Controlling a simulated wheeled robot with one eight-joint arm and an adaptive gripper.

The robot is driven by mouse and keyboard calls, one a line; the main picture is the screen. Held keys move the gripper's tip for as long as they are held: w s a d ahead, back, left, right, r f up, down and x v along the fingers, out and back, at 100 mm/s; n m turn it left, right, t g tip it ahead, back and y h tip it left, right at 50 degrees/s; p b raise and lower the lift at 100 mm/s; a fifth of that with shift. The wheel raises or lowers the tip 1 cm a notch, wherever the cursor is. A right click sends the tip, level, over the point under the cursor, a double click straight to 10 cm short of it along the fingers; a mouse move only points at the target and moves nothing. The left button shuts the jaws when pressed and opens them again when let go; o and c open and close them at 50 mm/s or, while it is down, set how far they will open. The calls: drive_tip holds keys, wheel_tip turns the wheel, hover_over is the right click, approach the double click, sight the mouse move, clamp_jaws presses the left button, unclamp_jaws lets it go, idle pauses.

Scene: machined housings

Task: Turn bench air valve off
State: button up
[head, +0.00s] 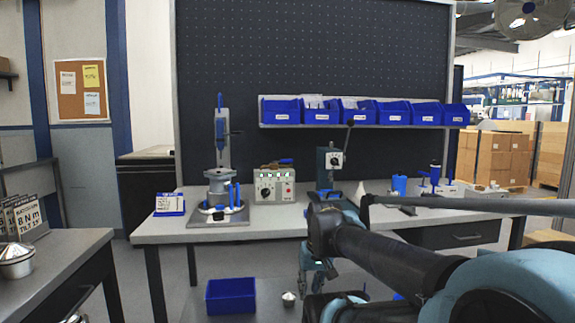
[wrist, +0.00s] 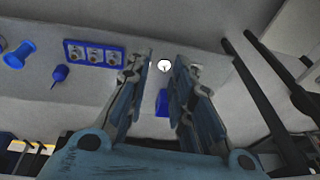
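I cannot clearly pick out the air valve. In the wrist view a small blue part (wrist: 162,103) shows between my fingers, below a small white round thing (wrist: 164,65); either one's link to the valve is unclear. In the head view a blue lever (head: 286,161) lies on top of a control box (head: 273,187) on the bench (head: 260,224). My gripper (head: 316,284) hangs in front of the bench, below its top. In the wrist view my gripper (wrist: 165,62) has its two fingers apart with nothing held between them.
A blue bin (head: 231,297) and a small metal cone (head: 289,299) sit low in front. A blue-handled fixture (head: 222,185) and a press (head: 330,165) stand on the bench. A blue block (wrist: 96,54) with three metal fittings shows in the wrist view.

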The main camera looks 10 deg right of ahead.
drive_tip(key=w+a+r+m+t+y, duration=0.1)
drive_tip(key=w+r+t+y, duration=0.1)
drive_tip(key=w+r, duration=0.3)
drive_tip(key=w+a+r+m+t+y, duration=0.2)
drive_tip(key=w+r, duration=0.3)
drive_tip(key=w, duration=0.5)
drive_tip(key=w+a+r+m+t+y, duration=0.2)
drive_tip(key=w+r, duration=0.3)
drive_tip(key=w, duration=0.2)
drive_tip(key=shift+w+r, duration=0.3)
drive_tip(key=shift+w, duration=0.1)
drive_tip(key=w+d+r+m+t+y, duration=0.1)
drive_tip(key=w+d+r+m+t, duration=0.35)
drive_tip(key=w+r, duration=0.4)
drive_tip(key=m+t+h, duration=0.1)
drive_tip(key=m+t, duration=0.3)
approach(287, 161)
drive_tip(key=shift+g, duration=0.25)
drive_tip(key=x, duration=1.1)
drive_tip(key=shift+w+d, duration=0.1)
drive_tip(key=shift+d, duration=0.2)
clamp_jaws()
